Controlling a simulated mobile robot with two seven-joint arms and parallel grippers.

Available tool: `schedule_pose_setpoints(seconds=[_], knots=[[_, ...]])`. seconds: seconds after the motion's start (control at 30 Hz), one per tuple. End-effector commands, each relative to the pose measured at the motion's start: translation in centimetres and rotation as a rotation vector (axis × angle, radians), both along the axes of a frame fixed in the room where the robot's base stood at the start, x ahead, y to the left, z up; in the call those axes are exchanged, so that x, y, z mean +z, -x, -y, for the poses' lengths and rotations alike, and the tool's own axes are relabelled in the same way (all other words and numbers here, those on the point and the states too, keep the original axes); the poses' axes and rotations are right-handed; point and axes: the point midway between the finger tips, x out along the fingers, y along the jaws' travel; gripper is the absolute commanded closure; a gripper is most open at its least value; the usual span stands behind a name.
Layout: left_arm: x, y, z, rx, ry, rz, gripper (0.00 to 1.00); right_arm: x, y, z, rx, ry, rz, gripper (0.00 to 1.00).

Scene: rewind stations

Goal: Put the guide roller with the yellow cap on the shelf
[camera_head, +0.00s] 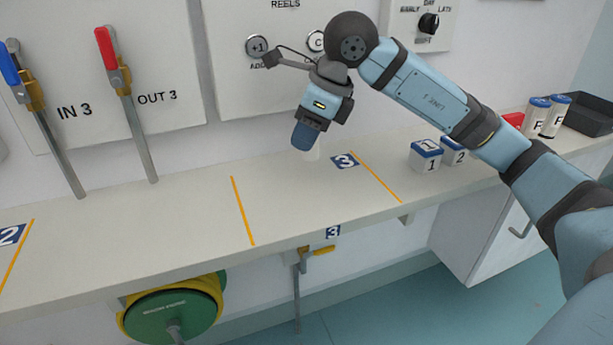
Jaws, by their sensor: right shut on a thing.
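My right gripper (309,125) points down over the pale shelf (200,210), beside the panel with round buttons. It is shut on a dark blue rounded piece (303,137). A small pale cylindrical shape (313,152) shows just beside and below this piece; I cannot tell whether it touches it. I see no yellow cap, so I cannot tell whether the held piece is the guide roller. The gripper hides its upper end. My left gripper is out of view.
Blue-topped containers (426,156) and (538,116) white cylinders stand to the right, near a black tray (590,115). Red (107,48) and blue (9,65) handled levers stand left. A green-yellow reel (170,315) hangs below.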

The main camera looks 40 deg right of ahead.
Motion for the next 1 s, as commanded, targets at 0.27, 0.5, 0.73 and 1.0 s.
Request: schedule_pose_setpoints(seconds=[0.27,0.5,0.73,1.0], knots=[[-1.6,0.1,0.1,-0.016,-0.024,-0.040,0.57,-2.8,0.0,0.0,0.001,0.000,0.000,1.00],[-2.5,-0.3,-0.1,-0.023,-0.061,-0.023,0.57,-6.3,0.1,0.0,0.000,0.001,-0.002,1.00],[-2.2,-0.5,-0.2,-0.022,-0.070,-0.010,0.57,-6.6,0.0,0.0,0.001,0.000,0.000,1.00],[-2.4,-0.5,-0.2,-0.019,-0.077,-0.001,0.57,-7.0,0.0,0.0,0.001,0.001,0.000,0.60]])
